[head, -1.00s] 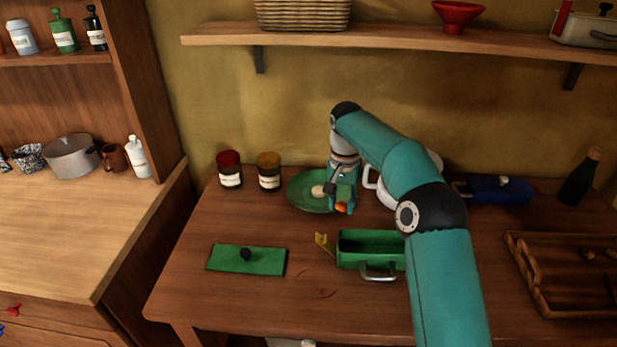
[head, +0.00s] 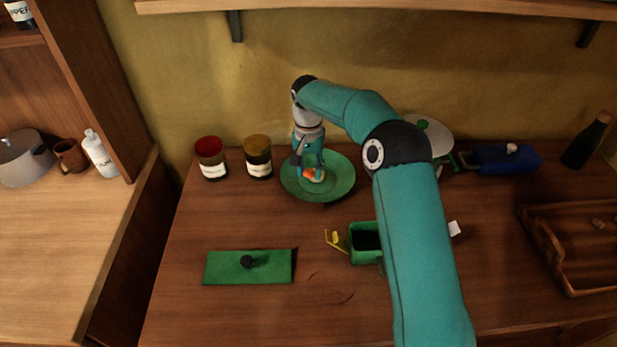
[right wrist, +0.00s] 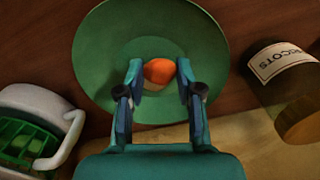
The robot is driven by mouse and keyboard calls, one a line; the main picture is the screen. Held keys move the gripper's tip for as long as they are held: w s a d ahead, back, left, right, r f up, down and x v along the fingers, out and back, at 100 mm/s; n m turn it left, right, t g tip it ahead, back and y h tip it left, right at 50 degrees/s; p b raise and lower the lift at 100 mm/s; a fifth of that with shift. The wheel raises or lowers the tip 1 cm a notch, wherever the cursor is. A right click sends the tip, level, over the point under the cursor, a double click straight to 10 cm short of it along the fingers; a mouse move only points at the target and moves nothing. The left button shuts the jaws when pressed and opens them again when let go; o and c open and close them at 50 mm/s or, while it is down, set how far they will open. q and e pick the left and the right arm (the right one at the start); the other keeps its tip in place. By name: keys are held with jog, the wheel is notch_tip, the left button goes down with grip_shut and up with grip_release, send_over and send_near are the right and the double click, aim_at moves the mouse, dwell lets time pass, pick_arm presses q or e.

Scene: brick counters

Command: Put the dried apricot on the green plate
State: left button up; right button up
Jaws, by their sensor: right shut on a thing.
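The dried apricot (head: 314,175) is a small orange lump. It also shows between the fingertips in the right wrist view (right wrist: 159,71). My right gripper (head: 311,174) is shut on it, over the middle of the green plate (head: 338,186). The plate fills the upper middle of the right wrist view (right wrist: 105,60). A pale round patch shows just below the apricot there, partly hidden. I cannot tell whether the apricot touches the plate. My left gripper is out of view.
A red-topped jar (head: 210,158) and an amber-topped jar (head: 257,157) stand left of the plate. A green box (head: 364,243), a green lid (head: 225,267) and a white pot (head: 436,140) are nearby. A blue box (head: 510,158) and wooden tray (head: 545,235) are at the right.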

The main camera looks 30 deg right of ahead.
aim_at(309, 187)
jog(key=shift+a+f, duration=0.1)
jog(key=shift+f, duration=1.85)
jog(key=o, duration=0.9)
jog(key=shift+s+f, duration=0.1)
jog(key=shift+c, duration=0.2)
notch_tip(309, 187, up, 12)
jog(key=shift+r, duration=0.15)
